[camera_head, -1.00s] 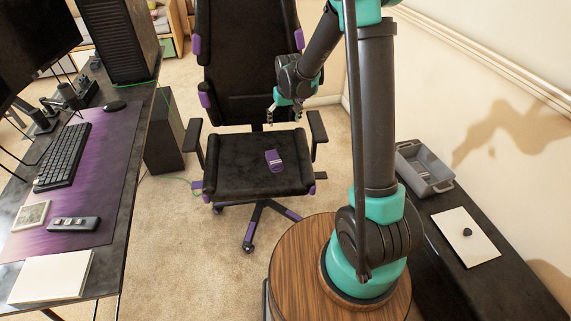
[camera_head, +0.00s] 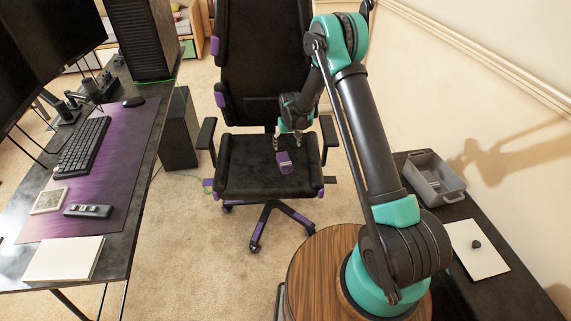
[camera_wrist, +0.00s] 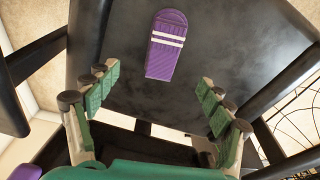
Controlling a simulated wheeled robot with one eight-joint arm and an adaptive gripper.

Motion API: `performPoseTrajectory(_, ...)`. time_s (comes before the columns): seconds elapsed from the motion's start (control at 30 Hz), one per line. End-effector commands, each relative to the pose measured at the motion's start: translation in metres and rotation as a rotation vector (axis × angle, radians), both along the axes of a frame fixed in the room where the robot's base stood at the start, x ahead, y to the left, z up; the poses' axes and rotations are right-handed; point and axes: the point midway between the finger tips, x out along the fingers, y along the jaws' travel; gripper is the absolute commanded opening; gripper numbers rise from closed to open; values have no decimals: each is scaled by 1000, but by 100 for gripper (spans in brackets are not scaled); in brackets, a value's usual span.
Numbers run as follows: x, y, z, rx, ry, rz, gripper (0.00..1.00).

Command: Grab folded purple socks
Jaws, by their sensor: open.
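The folded purple socks (camera_head: 285,162) lie on the black seat of the office chair (camera_head: 248,172), right of the seat's middle in the head view. In the wrist view the socks (camera_wrist: 167,46) show as a purple bundle with two pale stripes, lying on the dark seat. My gripper (camera_head: 289,139) is over the rear part of the seat, just behind the socks. In the wrist view my gripper (camera_wrist: 157,92) is open and empty, its green-padded fingers spread wide. The socks are ahead of the fingertips, between their lines, and not touched.
The chair's armrests (camera_head: 328,131) stand on both sides of the seat, and its tall backrest (camera_head: 262,55) rises behind. A desk with a keyboard (camera_head: 83,147) is at the left. A grey bin (camera_head: 434,178) stands on a dark low table at the right.

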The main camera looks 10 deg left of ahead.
Motion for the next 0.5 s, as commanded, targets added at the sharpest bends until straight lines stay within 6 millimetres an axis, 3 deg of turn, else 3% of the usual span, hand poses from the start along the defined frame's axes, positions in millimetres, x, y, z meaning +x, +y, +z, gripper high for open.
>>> performPoseTrajectory(0.23, 6, 2, -44, 0, 0, 0, 81)
performPoseTrajectory(0.5, 8, 4, -63, 0, 0, 0, 81)
